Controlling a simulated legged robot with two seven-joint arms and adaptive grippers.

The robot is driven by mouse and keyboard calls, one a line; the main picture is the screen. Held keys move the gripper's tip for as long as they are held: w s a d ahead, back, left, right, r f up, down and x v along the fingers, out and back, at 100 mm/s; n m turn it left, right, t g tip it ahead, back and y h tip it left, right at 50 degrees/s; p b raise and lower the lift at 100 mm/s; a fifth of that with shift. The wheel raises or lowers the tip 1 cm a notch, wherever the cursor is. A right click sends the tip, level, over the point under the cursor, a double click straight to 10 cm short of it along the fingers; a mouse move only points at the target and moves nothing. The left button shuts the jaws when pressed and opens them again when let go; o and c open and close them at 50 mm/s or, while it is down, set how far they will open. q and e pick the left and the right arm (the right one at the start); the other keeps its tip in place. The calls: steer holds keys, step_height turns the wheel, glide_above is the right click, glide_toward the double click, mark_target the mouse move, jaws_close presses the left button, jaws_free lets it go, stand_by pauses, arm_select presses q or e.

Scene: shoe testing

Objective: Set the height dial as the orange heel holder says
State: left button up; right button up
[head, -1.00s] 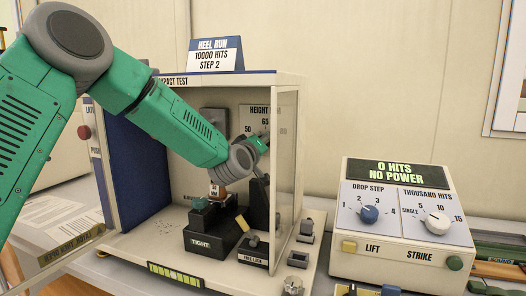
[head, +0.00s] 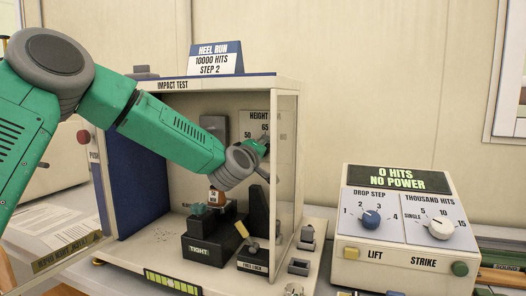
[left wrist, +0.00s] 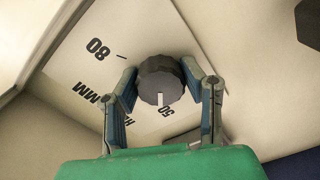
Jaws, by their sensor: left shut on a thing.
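The height dial (left wrist: 160,80) is a dark grey faceted knob on the pale height panel (head: 256,124) in the impact test box. In the left wrist view its white mark points at the 50, with the 80 at upper left. My left gripper (head: 262,150) is shut on the dial, one finger on each side, also seen in the wrist view (left wrist: 163,88). My right gripper is not in view.
The box's clear side wall (head: 285,170) is close right of my left gripper. Below stand a dark block marked TIGHT (head: 207,248) and a black clamp (head: 258,215). A control box (head: 405,220) reading 0 HITS, NO POWER stands at right.

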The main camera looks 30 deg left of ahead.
arm_select(q)
steer(key=shift+s+f, duration=0.1)
steer(key=shift+f, duration=0.4)
steer(key=o, duration=1.2)
steer(key=shift+c, duration=0.2)
steer(key=shift+r, duration=0.2)
steer(key=shift+s+d+r, duration=0.1)
steer(key=shift+s, duration=0.15)
steer(key=v, duration=1.1)
steer(key=shift+f, duration=0.25)
